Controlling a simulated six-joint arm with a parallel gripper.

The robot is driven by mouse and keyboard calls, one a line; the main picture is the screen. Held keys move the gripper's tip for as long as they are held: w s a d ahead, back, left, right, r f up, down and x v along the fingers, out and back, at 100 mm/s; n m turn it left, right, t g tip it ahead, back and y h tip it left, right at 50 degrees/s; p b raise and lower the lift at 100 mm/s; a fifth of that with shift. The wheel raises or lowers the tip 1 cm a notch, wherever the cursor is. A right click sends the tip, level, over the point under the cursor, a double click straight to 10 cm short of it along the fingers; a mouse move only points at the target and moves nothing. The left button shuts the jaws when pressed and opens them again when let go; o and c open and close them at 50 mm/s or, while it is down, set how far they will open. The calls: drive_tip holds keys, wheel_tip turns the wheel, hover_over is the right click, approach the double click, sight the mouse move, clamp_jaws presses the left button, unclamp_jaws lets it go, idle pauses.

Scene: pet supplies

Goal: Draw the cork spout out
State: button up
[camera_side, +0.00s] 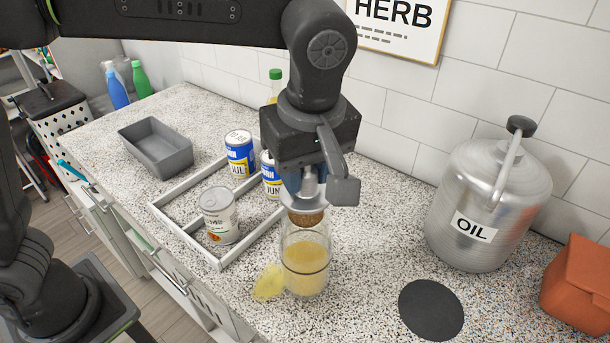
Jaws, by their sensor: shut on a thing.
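A clear glass bottle (306,262) holding yellow liquid stands upright on the speckled counter. The cork spout (306,218) shows as a brown cork at the bottle's mouth with a silvery part above it. My gripper (312,190) points down over the bottle and is shut on the spout's upper part. The fingers hide part of the spout. The cork appears at the neck; I cannot tell how deep it sits.
A white divided tray (196,247) left of the bottle holds several cans, including one marked JUL (240,155). A grey bin (157,147) stands behind. To the right are a black round mat (431,309), a metal OIL canister (480,205) and an orange container (580,285).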

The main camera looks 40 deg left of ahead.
drive_tip(key=shift+r, duration=1.6)
